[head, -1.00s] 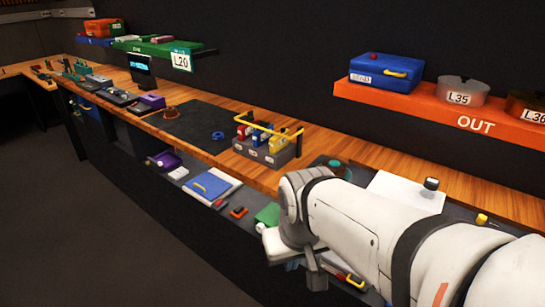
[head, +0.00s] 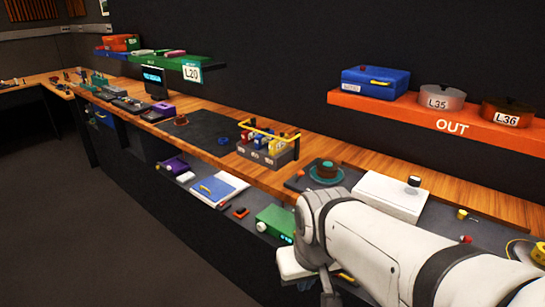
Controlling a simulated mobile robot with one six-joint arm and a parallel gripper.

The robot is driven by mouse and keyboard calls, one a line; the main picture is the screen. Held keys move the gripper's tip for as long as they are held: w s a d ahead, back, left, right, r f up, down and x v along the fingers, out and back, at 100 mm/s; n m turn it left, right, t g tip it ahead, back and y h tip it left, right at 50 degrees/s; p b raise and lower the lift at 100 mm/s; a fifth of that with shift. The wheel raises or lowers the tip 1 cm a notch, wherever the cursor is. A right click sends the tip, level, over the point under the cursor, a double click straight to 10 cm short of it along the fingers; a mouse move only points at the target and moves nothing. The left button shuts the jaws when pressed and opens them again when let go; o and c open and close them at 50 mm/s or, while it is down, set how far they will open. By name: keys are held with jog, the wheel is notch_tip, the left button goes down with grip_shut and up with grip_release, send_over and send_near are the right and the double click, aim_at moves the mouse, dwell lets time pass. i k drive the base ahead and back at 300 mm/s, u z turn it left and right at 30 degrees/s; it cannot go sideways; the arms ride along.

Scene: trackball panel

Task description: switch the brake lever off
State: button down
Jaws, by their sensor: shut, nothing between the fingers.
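My gripper (head: 318,284) is at the lower middle of the head view, at the end of my white arm, pointing down in front of the bench. It is shut and empty. My arm hides part of the bench behind it. I cannot make out a brake lever for certain. A white box-like panel (head: 375,197) with a dark knob or handle (head: 414,181) on it stands behind my arm. Its front right part is partly covered by the arm.
A brown round piece on a teal disc (head: 326,174) is left of the white panel. A caddy with a yellow handle (head: 268,152) stands farther left. A lower shelf holds a green box (head: 275,223). The orange OUT shelf (head: 400,112) is above. Floor at left is clear.

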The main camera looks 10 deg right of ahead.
aim_at(301, 173)
jog(key=z, duration=0.1)
jog(key=i, duration=0.95)
jog(key=u, duration=0.1)
